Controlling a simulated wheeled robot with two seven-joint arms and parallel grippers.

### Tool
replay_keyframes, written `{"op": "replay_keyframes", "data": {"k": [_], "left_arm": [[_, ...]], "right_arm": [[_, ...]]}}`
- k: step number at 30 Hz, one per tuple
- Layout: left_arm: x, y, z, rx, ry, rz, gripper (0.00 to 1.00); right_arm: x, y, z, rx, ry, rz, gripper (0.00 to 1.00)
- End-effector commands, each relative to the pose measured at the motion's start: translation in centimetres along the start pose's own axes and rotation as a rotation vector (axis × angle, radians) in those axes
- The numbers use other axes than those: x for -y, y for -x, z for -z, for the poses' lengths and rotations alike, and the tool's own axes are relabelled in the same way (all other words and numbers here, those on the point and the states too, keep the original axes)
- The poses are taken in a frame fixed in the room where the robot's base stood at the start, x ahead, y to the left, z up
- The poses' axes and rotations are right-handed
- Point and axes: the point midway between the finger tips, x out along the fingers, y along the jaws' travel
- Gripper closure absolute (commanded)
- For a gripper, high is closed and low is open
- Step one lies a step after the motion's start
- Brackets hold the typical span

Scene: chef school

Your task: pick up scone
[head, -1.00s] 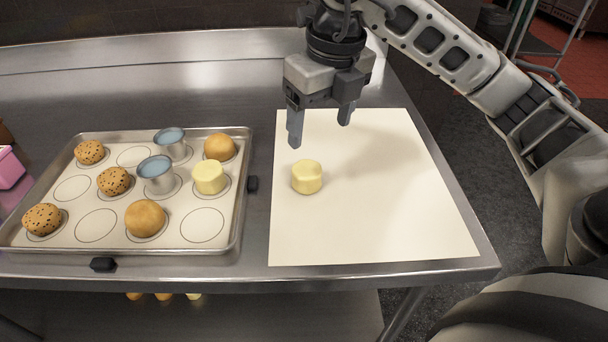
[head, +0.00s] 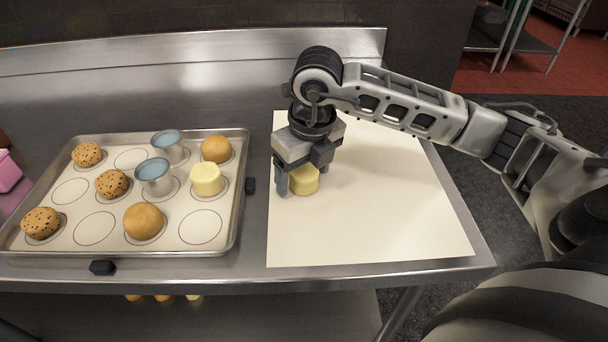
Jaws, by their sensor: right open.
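A pale yellow scone (head: 304,181) sits on the cream sheet on the right part of the steel table. My right gripper (head: 296,184) is open and lowered at the scone. One finger stands to the scone's left; the other is mostly hidden behind the gripper body and the scone. The gripper covers the scone's upper left part. I cannot tell whether a finger touches it. Another pale yellow scone (head: 207,180) sits on the baking tray to the left. My left gripper is not in view.
The baking tray (head: 236,215) holds speckled balls (head: 112,183), plain brown balls (head: 144,221) and two metal cups (head: 154,175) with blue tops. A pink box (head: 8,172) is at the left edge. The cream sheet (head: 375,220) is clear to the right and front.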

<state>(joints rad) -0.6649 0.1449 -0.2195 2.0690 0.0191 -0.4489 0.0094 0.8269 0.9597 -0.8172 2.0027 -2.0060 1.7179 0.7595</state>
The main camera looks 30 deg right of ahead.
Motion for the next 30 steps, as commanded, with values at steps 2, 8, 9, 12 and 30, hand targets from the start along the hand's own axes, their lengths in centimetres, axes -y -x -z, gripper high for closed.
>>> {"op": "replay_keyframes", "data": {"k": [2,8,9,12,30], "left_arm": [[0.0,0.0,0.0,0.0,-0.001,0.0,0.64],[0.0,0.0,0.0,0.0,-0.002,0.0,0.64],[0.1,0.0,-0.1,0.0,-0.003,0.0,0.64],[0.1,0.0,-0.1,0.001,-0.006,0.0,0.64],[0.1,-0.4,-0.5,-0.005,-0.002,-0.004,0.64]], "right_arm": [[0.0,0.0,0.0,0.0,0.0,0.0,0.25],[0.0,0.0,0.0,-0.001,0.0,0.0,0.67],[0.0,0.0,0.0,-0.001,0.0,0.0,0.74],[0.0,0.0,0.0,0.0,0.0,-0.001,0.74],[-1.2,5.7,0.7,0.008,0.007,0.0,0.74]]}}
